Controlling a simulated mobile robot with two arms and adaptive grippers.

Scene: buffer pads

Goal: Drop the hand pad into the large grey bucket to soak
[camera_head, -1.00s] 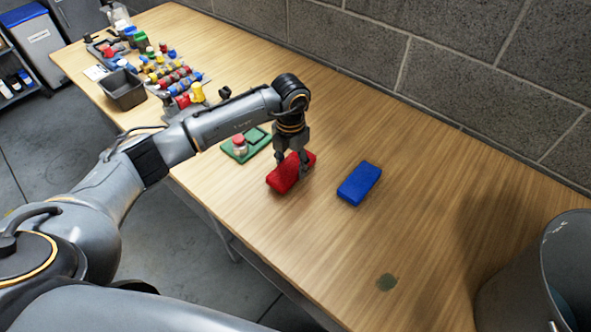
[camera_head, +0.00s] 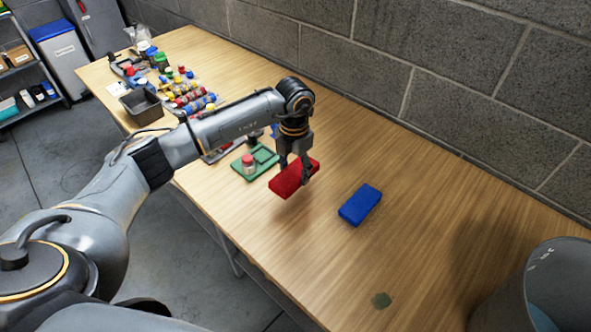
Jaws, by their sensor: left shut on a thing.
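My left gripper (camera_head: 294,170) is shut on a red pad (camera_head: 290,182) and holds it, slightly tilted, a little above the wooden table. A blue pad (camera_head: 360,204) lies flat on the table to the right of the red one. The large grey bucket (camera_head: 515,300) is at the lower right, partly cut off by the frame; its inside shows only in part. The left gripper is well to the left of the bucket. My right gripper is not in view.
A green tray (camera_head: 266,156) with a small red-topped jar (camera_head: 248,164) is just behind the held pad. A dark bin (camera_head: 142,107) and several coloured items stand at the far left. The table between the blue pad and bucket is clear.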

